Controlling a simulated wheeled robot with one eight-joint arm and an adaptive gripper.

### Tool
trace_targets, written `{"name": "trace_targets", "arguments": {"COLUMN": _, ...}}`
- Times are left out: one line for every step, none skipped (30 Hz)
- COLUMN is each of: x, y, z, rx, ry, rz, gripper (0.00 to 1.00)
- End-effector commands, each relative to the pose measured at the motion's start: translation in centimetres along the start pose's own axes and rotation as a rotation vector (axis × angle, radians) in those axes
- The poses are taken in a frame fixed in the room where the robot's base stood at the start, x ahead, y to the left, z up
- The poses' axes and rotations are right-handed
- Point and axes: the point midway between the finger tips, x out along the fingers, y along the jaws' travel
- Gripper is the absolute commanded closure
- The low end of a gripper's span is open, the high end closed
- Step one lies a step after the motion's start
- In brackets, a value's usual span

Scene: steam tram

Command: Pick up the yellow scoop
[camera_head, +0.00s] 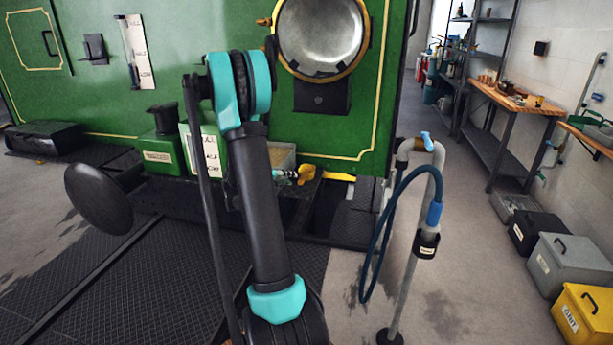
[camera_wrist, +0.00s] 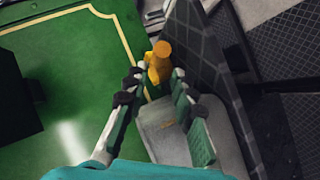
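The yellow scoop (camera_head: 306,173) shows in the head view on the ledge at the foot of the green tram wall, just right of a grey bin. In the wrist view an orange-yellow part of it (camera_wrist: 157,64) with a round end lies between and just beyond the fingertips. My gripper (camera_wrist: 159,76) is open, with one finger on each side of the scoop and small gaps showing. In the head view my gripper (camera_head: 287,174) is mostly hidden behind my arm, close to the scoop's left side.
The grey bin (camera_wrist: 165,135) lies under my fingers in the wrist view. A flat yellow piece (camera_head: 338,177) extends right of the scoop; I cannot tell whether it belongs to it. A standpipe with blue hose (camera_head: 378,235) stands to the right. The green tram wall (camera_head: 345,125) rises behind.

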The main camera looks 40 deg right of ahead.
Motion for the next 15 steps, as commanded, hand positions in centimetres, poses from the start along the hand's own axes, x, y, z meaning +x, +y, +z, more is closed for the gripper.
{"name": "trace_targets", "arguments": {"x": 0.9, "y": 0.0, "z": 0.1, "rx": 0.002, "ry": -0.002, "rz": 0.001, "gripper": 0.75}}
{"name": "trace_targets", "arguments": {"x": 1.3, "y": 0.0, "z": 0.0, "rx": 0.002, "ry": -0.001, "rz": 0.000, "gripper": 0.75}}
{"name": "trace_targets", "arguments": {"x": 1.7, "y": 0.0, "z": 0.0, "rx": 0.001, "ry": -0.001, "rz": 0.000, "gripper": 0.75}}
{"name": "trace_targets", "arguments": {"x": 2.0, "y": 0.0, "z": 0.0, "rx": 0.001, "ry": -0.001, "rz": 0.000, "gripper": 0.75}}
{"name": "trace_targets", "arguments": {"x": 2.2, "y": 0.0, "z": 0.1, "rx": 0.001, "ry": -0.001, "rz": 0.000, "gripper": 0.75}}
{"name": "trace_targets", "arguments": {"x": 2.4, "y": 0.0, "z": 0.1, "rx": 0.000, "ry": -0.001, "rz": -0.001, "gripper": 0.75}}
{"name": "trace_targets", "arguments": {"x": 2.5, "y": 0.0, "z": 0.1, "rx": 0.000, "ry": -0.001, "rz": -0.001, "gripper": 0.75}}
{"name": "trace_targets", "arguments": {"x": 2.6, "y": 0.0, "z": 0.1, "rx": 0.000, "ry": 0.000, "rz": -0.001, "gripper": 0.75}}
{"name": "trace_targets", "arguments": {"x": 2.7, "y": 0.0, "z": 0.1, "rx": 0.000, "ry": 0.000, "rz": -0.001, "gripper": 0.75}}
{"name": "trace_targets", "arguments": {"x": 2.8, "y": 0.0, "z": 0.1, "rx": 0.000, "ry": 0.000, "rz": -0.001, "gripper": 0.75}}
{"name": "trace_targets", "arguments": {"x": 3.0, "y": 0.0, "z": 0.1, "rx": 0.000, "ry": 0.000, "rz": -0.001, "gripper": 0.75}}
{"name": "trace_targets", "arguments": {"x": 3.3, "y": 0.0, "z": 0.1, "rx": 0.000, "ry": 0.000, "rz": -0.001, "gripper": 0.75}}
{"name": "trace_targets", "arguments": {"x": 3.6, "y": 0.0, "z": 0.2, "rx": 0.001, "ry": -0.001, "rz": -0.001, "gripper": 0.75}}
{"name": "trace_targets", "arguments": {"x": 4.0, "y": 0.1, "z": 0.3, "rx": 0.001, "ry": -0.002, "rz": 0.000, "gripper": 0.75}}
{"name": "trace_targets", "arguments": {"x": 4.5, "y": 0.1, "z": 0.4, "rx": 0.002, "ry": -0.002, "rz": 0.000, "gripper": 0.75}}
